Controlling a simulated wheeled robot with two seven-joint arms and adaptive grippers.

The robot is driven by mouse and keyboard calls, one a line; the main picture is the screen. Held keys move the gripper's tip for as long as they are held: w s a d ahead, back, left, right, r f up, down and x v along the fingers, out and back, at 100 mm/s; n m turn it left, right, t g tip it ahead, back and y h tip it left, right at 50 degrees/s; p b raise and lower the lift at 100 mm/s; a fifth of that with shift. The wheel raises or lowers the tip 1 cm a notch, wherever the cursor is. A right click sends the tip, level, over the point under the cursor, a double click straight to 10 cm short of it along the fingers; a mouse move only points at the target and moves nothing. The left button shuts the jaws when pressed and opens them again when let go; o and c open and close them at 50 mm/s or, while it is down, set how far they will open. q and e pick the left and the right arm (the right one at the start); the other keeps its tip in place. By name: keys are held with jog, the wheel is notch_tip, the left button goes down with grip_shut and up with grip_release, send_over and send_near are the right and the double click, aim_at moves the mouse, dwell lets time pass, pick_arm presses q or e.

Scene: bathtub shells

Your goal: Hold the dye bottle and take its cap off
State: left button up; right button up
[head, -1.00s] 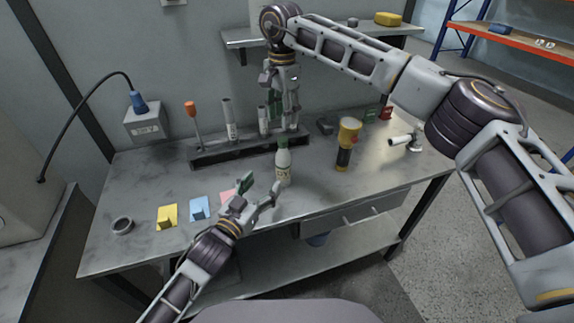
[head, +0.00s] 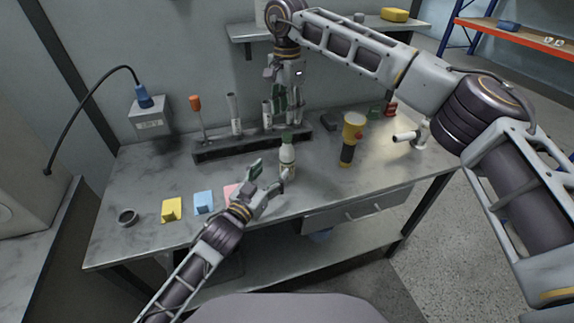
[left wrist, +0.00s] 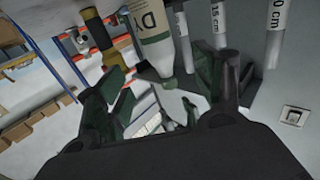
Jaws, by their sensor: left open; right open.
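My left gripper (head: 271,171) is open at the bottle's near left side, and one fingertip overlaps the bottle's lower part in the head view. I cannot tell whether it touches. Its green-padded fingers flank the left wrist view (left wrist: 165,90). My right gripper (head: 287,104) is open, points down, and appears above the cap, apart from it.
A dark rack (head: 240,147) with an orange-handled tool and several tubes stands behind the bottle. A yellow flashlight (head: 351,133) stands to the right. Yellow (head: 171,209), blue (head: 203,202) and pink pieces and a small ring (head: 127,217) lie on the left.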

aim_at(283, 157)
pick_arm(q)
jog(key=shift+x, duration=5.35)
